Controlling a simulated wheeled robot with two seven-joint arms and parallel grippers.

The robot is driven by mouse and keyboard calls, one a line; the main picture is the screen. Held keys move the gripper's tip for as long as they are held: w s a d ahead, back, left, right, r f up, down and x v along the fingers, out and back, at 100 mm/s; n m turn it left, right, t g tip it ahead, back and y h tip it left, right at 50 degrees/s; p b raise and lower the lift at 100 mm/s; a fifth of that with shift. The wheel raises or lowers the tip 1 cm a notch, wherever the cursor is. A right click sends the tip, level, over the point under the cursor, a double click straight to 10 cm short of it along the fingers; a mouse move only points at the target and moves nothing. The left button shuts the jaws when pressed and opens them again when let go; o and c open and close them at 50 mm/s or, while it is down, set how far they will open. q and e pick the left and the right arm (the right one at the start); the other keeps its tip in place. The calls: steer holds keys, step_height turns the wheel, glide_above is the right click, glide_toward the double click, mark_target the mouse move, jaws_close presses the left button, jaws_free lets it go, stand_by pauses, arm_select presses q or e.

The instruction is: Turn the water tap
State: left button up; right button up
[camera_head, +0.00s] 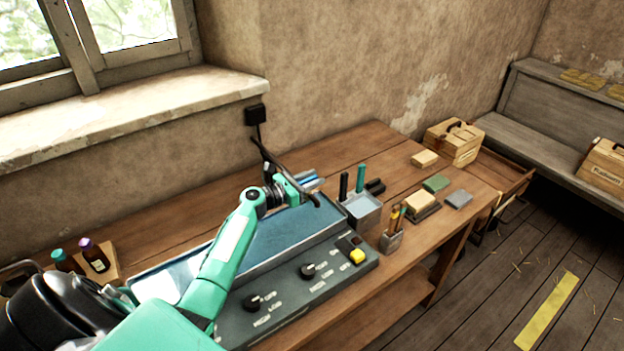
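I cannot make out a water tap with certainty. My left arm comes in from the lower left, and its gripper (305,190) is over the back right part of a long blue-grey basin-like unit (295,235). Dark curved parts at the wrist hide what lies behind them, and I cannot tell whether the fingers are open or shut. A small blue object (311,183) shows just beside the gripper; I cannot tell whether they touch. The unit's front panel has two black knobs, a left one (252,302) and a right one (308,270), and a yellow button (357,257). My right gripper is not in view.
The unit stands on a wooden bench (345,152). Right of it are a grey holder (362,210) with dark and teal sticks, a small cup (391,241), several blocks and a wooden box (454,142). Two bottles (95,256) stand left.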

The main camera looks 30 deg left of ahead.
arm_select(q)
steer(key=p+v, duration=0.2)
steer(key=v, duration=1.1)
steer(key=shift+s+a+p, duration=0.15)
steer(key=shift+s+p, duration=0.15)
steer(key=shift+p, duration=0.05)
